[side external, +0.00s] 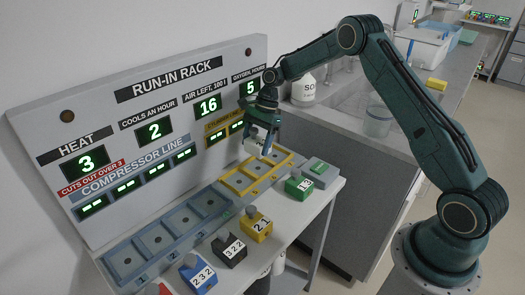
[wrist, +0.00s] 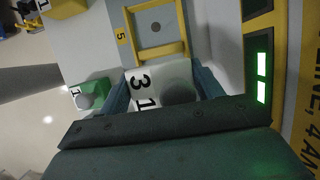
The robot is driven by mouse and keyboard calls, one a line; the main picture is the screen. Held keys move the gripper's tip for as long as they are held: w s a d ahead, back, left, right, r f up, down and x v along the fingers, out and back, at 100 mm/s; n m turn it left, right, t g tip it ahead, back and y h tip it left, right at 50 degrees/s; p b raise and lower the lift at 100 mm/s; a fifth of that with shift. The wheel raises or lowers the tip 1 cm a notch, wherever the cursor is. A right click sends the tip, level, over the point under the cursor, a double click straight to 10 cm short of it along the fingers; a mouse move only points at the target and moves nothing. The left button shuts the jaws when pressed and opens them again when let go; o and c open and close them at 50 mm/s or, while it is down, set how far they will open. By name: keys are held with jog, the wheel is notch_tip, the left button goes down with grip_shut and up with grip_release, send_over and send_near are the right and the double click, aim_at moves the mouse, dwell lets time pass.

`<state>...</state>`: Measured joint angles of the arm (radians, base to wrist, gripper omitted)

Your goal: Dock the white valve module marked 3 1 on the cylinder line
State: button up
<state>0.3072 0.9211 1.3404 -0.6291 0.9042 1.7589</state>
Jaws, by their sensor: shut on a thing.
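The white valve module marked 3 1 (wrist: 145,82) is between the two fingers of my gripper (wrist: 163,86), which is shut on it. In the side view the white module (side external: 254,146) hangs under my gripper (side external: 262,138), apparently above the far end of the yellow cylinder line (side external: 240,188). In the wrist view a yellow-framed bay marked 5 (wrist: 183,20) lies just beyond the module and looks empty. The module's underside is hidden, so I cannot tell its exact height over the line.
The run-in rack panel (side external: 180,84) stands upright close behind my gripper. Green (side external: 298,188), yellow (side external: 256,226), black (side external: 230,252) and blue (side external: 198,275) modules stand along the front edge. The grey compressor line (side external: 128,262) has empty bays.

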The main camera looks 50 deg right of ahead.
jog(key=shift+f, duration=0.2)
jog(key=shift+f, duration=3.05)
jog(key=shift+f, duration=0.15)
jog(key=shift+f, duration=0.25)
